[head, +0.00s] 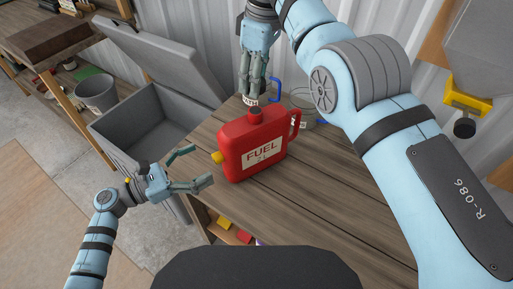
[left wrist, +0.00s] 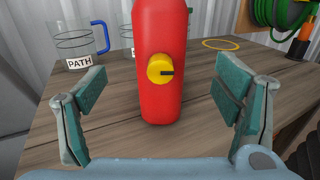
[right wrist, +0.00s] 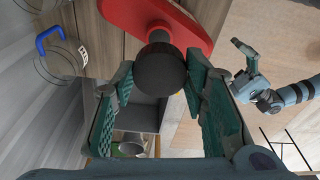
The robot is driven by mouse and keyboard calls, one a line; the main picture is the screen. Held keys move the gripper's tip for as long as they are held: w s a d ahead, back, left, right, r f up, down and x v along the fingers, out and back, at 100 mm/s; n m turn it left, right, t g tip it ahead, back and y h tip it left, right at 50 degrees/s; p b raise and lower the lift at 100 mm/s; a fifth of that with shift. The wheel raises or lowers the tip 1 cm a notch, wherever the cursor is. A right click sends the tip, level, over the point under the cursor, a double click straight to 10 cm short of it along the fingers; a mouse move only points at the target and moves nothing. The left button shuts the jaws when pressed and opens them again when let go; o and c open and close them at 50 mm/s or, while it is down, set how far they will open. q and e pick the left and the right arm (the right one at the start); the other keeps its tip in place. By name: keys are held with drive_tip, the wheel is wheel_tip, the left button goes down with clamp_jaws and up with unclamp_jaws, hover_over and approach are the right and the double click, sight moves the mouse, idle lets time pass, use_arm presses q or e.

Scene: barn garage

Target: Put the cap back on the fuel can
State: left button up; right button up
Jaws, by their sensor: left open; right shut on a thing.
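The red fuel can (head: 262,150) stands upright on the wooden bench. Its neck (head: 255,114) is on top, and a yellow knob (left wrist: 160,68) sits on its narrow end. My right gripper (head: 252,92) is above and just behind the neck, pointing down. In the right wrist view, it is shut on a round black cap (right wrist: 160,68), with the can's top (right wrist: 155,18) beyond it. I cannot tell whether the cap touches the neck. My left gripper (head: 202,167) is open and empty, facing the yellow knob, apart from the can.
A clear mug labelled PATH (left wrist: 75,45) and another clear mug (head: 303,104), with blue handles, stand behind the can. A grey open-lidded chest (head: 125,135) is left of the bench. A yellow ring (left wrist: 220,44) lies on the bench. The bench front is clear.

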sight(238, 144)
use_arm(q)
drive_tip(key=x, duration=1.2)
drive_tip(key=shift+s+d, duration=0.1)
drive_tip(key=shift+c, duration=0.2)
drive_tip(key=c, duration=1.7)
use_arm(e)
drive_tip(key=shift+d+f, duration=0.1)
drive_tip(key=shift+f, duration=2.4)
drive_tip(key=shift+f, duration=0.9)
drive_tip(key=shift+f, duration=0.5)
